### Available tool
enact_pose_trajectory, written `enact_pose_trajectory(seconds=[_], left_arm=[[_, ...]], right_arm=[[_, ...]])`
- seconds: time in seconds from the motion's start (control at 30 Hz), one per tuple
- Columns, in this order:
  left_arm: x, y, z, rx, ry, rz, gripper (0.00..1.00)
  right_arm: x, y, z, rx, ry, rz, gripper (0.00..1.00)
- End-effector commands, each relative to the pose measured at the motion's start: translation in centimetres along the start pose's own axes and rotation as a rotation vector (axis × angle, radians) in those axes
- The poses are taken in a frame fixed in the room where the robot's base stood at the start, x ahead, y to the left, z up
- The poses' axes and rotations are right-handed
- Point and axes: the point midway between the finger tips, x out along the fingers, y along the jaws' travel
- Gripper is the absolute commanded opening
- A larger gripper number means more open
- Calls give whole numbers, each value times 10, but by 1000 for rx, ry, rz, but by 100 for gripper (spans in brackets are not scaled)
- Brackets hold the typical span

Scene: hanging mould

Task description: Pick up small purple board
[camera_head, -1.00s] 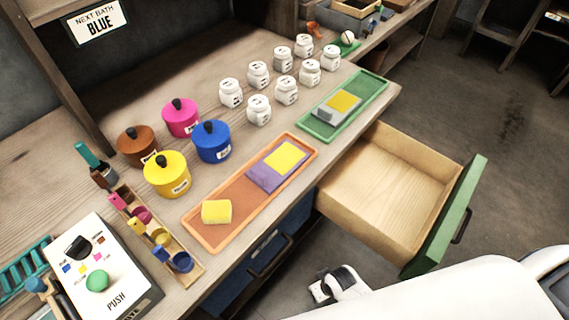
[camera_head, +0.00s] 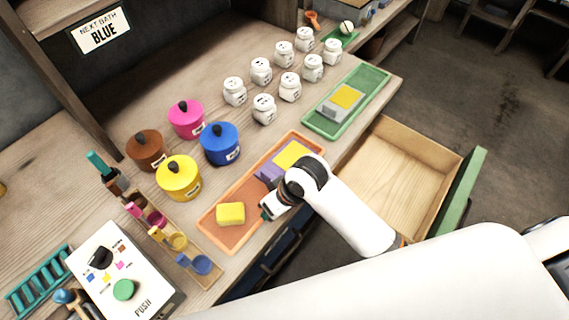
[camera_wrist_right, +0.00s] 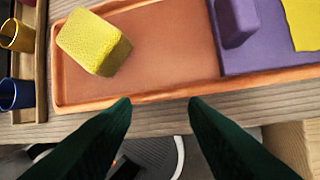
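The small purple board (camera_head: 268,176) lies flat in the orange tray (camera_head: 232,241), with a yellow sheet (camera_head: 292,154) on it. In the head view my right arm partly covers it. In the right wrist view the board (camera_wrist_right: 262,55) is at the upper right, with a raised purple block on its left end. My right gripper (camera_wrist_right: 160,102) is open and empty at the tray's front edge, left of the board and apart from it. In the head view the right gripper (camera_head: 270,207) shows beside the yellow sponge. My left gripper is not in view.
A yellow sponge (camera_head: 230,214) lies at the tray's left end. Several lidded pots (camera_head: 220,143) and white jars (camera_head: 264,108) stand behind. A green tray (camera_head: 374,88) holds a grey board (camera_head: 340,105). An open drawer (camera_head: 400,175) juts out at the right.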

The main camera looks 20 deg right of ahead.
Motion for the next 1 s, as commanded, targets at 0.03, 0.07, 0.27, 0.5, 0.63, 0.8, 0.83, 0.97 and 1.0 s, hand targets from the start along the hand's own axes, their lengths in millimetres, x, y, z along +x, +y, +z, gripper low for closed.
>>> enact_pose_trajectory(seconds=[0.03, 0.07, 0.27, 0.5, 0.63, 0.8, 0.83, 0.97, 1.0], left_arm=[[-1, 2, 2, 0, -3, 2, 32], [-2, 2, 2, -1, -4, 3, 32], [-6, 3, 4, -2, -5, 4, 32], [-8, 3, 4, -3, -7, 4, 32], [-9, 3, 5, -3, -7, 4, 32], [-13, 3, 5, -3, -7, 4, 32], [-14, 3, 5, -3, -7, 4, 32], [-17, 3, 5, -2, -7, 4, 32], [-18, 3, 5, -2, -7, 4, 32]], right_arm=[[-6, 1, 16, -30, 7, 2, 40], [-9, 3, 24, -45, 18, 6, 40], [-41, 0, 76, -148, 146, -27, 40], [-84, -26, 109, -164, 282, -133, 40], [-96, -35, 116, -155, 316, -163, 40], [-81, -40, 110, -150, 330, -170, 40], [-76, -41, 108, -151, 331, -170, 40], [-54, -45, 102, -151, 329, -169, 40], [-49, -46, 100, -151, 328, -169, 40]])
